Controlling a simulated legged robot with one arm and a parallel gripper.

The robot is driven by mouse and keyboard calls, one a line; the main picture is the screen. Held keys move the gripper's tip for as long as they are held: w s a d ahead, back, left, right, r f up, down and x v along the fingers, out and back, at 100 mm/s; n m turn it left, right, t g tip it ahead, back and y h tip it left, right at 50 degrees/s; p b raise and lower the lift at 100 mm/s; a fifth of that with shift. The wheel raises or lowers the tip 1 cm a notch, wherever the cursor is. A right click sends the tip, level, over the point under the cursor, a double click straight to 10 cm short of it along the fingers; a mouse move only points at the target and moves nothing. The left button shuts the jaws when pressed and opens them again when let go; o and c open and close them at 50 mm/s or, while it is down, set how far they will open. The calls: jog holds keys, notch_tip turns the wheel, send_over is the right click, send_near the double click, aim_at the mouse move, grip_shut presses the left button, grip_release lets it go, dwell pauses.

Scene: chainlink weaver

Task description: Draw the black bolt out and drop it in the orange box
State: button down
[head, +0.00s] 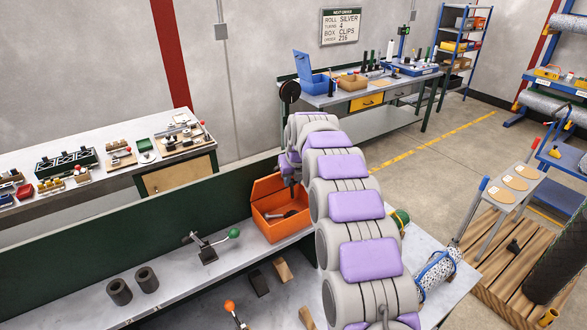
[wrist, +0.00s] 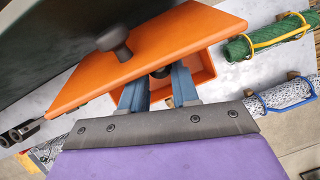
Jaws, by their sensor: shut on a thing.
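The orange box (head: 283,231) stands on the grey bench with its lid (head: 268,188) raised. In the wrist view the box (wrist: 205,68) shows partly behind the lid (wrist: 165,30), which has a black knob (wrist: 113,40). My gripper (wrist: 160,78) is over the box opening, its two blue fingers apart with a dark round end between their tips. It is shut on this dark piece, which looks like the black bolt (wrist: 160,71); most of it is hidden. In the head view my arm hides most of the gripper. Something dark shows inside the box there.
A green-handled toggle clamp (head: 208,250) stands left of the box, with two black cylinders (head: 133,286) further left. Dark and wooden blocks (head: 283,271) lie in front. Right of the box are a green roll (wrist: 268,45) and a speckled roll (wrist: 285,93).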

aim_at(292, 194)
jog(key=shift+w+a, duration=0.15)
jog(key=f+b, duration=0.1)
jog(key=f, duration=0.1)
jog(key=f+b, duration=0.1)
jog(key=f, duration=0.2)
jog(key=shift+s+b, duration=0.2)
jog(key=shift+b, duration=0.15)
jog(key=shift+s+f, duration=0.1)
jog(key=shift+f, duration=0.25)
jog(key=shift+a, duration=0.1)
jog(key=c, duration=1.1)
grip_release()
jog(key=shift+a, duration=0.15)
jog(key=o, duration=0.3)
jog(key=shift+o, duration=0.2)
jog(key=shift+d, duration=0.25)
